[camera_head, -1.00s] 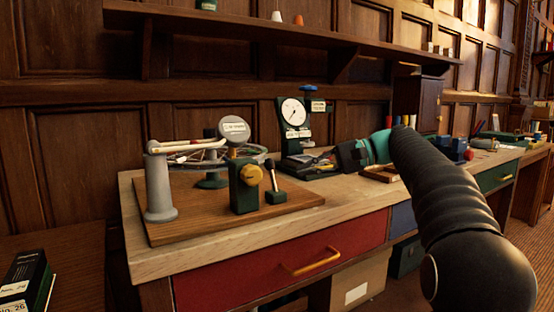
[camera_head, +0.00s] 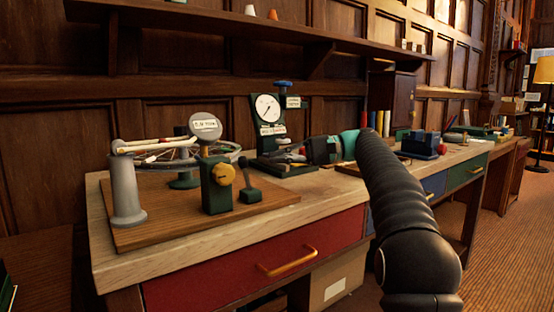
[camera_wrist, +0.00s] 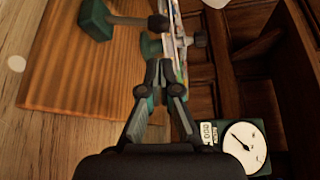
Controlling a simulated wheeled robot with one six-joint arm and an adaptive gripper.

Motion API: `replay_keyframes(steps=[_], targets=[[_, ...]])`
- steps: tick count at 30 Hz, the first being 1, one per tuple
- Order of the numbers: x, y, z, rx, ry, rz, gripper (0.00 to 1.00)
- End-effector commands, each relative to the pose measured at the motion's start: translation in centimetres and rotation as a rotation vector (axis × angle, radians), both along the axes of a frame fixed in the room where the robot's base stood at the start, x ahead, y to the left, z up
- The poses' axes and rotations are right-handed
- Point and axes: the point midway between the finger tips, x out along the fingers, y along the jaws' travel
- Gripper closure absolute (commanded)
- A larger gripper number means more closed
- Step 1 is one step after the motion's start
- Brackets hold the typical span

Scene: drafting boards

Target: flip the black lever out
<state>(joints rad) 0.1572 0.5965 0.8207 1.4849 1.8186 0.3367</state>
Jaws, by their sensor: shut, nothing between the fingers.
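A spoked wheel (camera_head: 165,158) sits on the brown board (camera_head: 150,238) beside a grey post (camera_head: 126,185). A dial gauge (camera_head: 267,107) stands behind my gripper. Blue blocks (camera_head: 423,146) lie farther right on the bench. A shelf (camera_head: 240,27) hangs above.

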Motion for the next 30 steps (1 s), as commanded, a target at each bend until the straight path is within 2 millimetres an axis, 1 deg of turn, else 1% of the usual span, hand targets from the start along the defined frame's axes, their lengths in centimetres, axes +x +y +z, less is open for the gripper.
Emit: replay_keyframes(steps=[1,6,9,13,18,30], targets=[[-0.2,1.1,-0.3,0.0,-0.001,0.004,1.0],[-0.4,4.0,-0.6,0.0,0.0,0.004,1.0],[-0.5,5.4,-0.7,0.0,0.0,0.004,1.0],[-0.6,6.7,-0.8,0.0,0.0,0.003,1.0],[-0.6,7.4,-0.9,0.0,0.0,0.002,1.0],[-0.7,7.6,-0.9,0.002,-0.003,0.003,1.0]])
